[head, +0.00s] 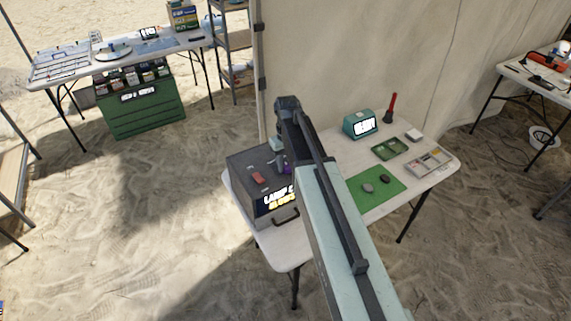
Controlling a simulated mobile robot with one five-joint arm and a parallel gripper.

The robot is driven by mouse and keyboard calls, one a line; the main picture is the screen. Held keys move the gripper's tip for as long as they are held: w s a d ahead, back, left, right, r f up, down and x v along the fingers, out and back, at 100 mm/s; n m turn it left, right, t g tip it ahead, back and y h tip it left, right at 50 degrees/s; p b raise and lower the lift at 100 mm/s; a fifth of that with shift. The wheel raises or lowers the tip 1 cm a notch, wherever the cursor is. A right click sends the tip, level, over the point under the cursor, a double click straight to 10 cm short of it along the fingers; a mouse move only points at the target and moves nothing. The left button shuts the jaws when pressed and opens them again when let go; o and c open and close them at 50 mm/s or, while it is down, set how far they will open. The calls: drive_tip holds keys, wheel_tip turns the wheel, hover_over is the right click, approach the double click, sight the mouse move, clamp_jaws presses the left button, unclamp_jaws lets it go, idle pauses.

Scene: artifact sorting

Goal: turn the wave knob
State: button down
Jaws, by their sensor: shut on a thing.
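A dark grey box (240,172) with a lit display on its front (275,202) stands at the left end of the white table. My arm reaches over the table from the lower right, and my gripper (279,160) points down at the right part of the box's top. It is shut on a small purple piece (286,168), which appears to be the wave knob. My arm partly covers the knob and the box's right side, so the knob's angle cannot be read.
A red switch (258,177) sits on the box top, left of my gripper. A green mat (384,196) with dark stones, a teal display unit (361,124), a green tray (389,148) and a sectioned tray (430,160) share the white table (345,152). A canvas wall stands behind.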

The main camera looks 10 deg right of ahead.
sight(287, 166)
drive_tip(key=shift+s+m, duration=0.15)
drive_tip(key=shift+m, duration=1.85)
drive_tip(key=c, duration=1)
unclamp_jaws()
drive_tip(key=shift+o, duration=0.2)
wheel_tip(287, 166, up, 8)
drive_tip(key=p, duration=0.8)
drive_tip(key=shift+f, duration=0.1)
drive_tip(key=shift+f, duration=0.15)
